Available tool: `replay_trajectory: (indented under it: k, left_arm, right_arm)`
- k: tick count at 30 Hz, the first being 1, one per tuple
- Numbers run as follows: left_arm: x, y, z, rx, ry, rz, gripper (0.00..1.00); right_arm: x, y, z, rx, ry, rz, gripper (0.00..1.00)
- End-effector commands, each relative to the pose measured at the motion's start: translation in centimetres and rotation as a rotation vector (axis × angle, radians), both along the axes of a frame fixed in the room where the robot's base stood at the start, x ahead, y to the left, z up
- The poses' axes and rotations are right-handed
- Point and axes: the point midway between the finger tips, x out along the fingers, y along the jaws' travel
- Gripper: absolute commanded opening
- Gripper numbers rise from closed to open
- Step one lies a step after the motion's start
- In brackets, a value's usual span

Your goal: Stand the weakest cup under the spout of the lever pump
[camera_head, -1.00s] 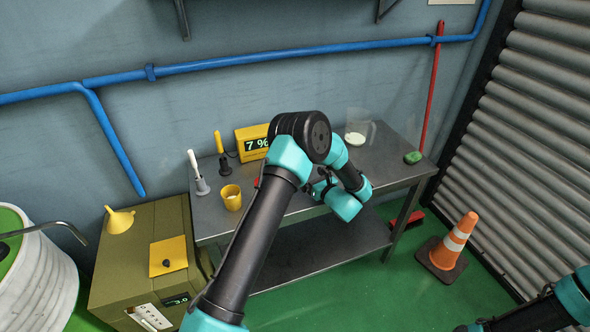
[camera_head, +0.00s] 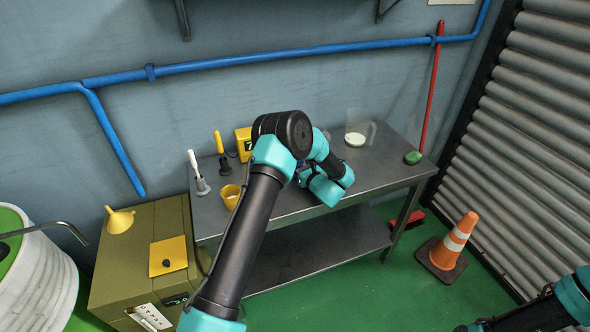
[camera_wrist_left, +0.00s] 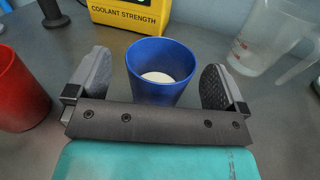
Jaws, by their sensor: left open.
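In the left wrist view a blue cup (camera_wrist_left: 160,70) with whitish liquid stands upright on the cart top between the fingers of my left gripper (camera_wrist_left: 157,78). The gripper is open, with a gap on each side of the cup. A red cup (camera_wrist_left: 15,90) stands left of the gripper. A yellow cup (camera_head: 230,196) stands near the cart's left end; my left arm hides most of the other cups in the head view. A bent grey pipe (camera_head: 52,227) shows at the left by a white drum; I cannot tell whether it belongs to the lever pump.
A yellow coolant strength meter (camera_wrist_left: 128,12) stands behind the blue cup. A clear jug (camera_head: 358,128) is at the back right, a green item (camera_head: 412,157) at the right end. White-handled (camera_head: 199,172) and yellow-handled (camera_head: 221,153) tools stand at the left. An olive cabinet (camera_head: 120,260) adjoins.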

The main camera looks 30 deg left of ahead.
Motion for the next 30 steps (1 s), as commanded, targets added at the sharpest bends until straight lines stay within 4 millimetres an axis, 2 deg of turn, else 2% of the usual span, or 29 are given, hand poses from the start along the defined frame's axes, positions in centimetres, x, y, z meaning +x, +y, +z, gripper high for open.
replay_trajectory:
  k: [3, 6, 20, 30]
  left_arm:
    - [0.6, 1.3, 0.0, 0.0, 0.0, 0.001, 0.98]
    - [0.8, 1.7, 0.0, 0.0, 0.001, 0.0, 0.98]
    - [0.8, 1.7, 0.0, 0.0, 0.001, -0.001, 0.97]
    - [0.8, 1.7, 0.0, 0.0, 0.0, -0.001, 0.65]
  right_arm:
    - [0.0, 0.0, 0.0, 0.0, 0.0, 0.0, 0.43]
    - [0.0, 0.0, 0.0, 0.0, 0.0, 0.0, 0.43]
    - [0.0, 0.0, 0.0, 0.0, 0.0, 0.0, 0.43]
    - [0.0, 0.0, 0.0, 0.0, 0.0, 0.0, 0.43]
